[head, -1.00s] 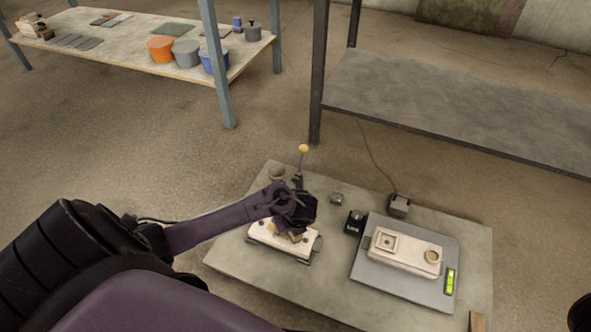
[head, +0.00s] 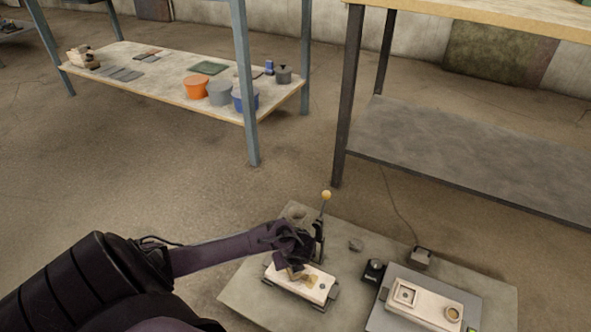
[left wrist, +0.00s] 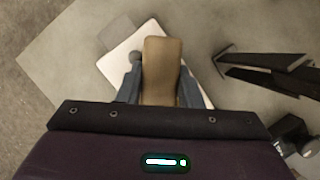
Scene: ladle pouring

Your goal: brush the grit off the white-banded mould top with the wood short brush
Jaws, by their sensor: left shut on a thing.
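My left gripper (head: 291,268) is shut on the wood short brush and holds it low over a pale mould (head: 320,292). The brush (left wrist: 162,68) shows as a brown wooden block between the two fingers in the left wrist view. Its bristles are hidden, so I cannot tell if they touch the mould top. The pale mould (left wrist: 130,57) is partly covered by the brush there. A tan patch (head: 313,282) lies on its top, perhaps grit. A second pale mould (head: 425,306) with a square and a round recess stands to the right. I cannot make out a white band on either. My right gripper is not in view.
The moulds stand on a low grey slab (head: 245,290). A yellow-knobbed lever (head: 326,196) rises just behind the left mould. A grey plate (head: 384,318) bears the second mould. Small dark blocks stand between and behind them. A grey shelf (head: 470,155) stands behind.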

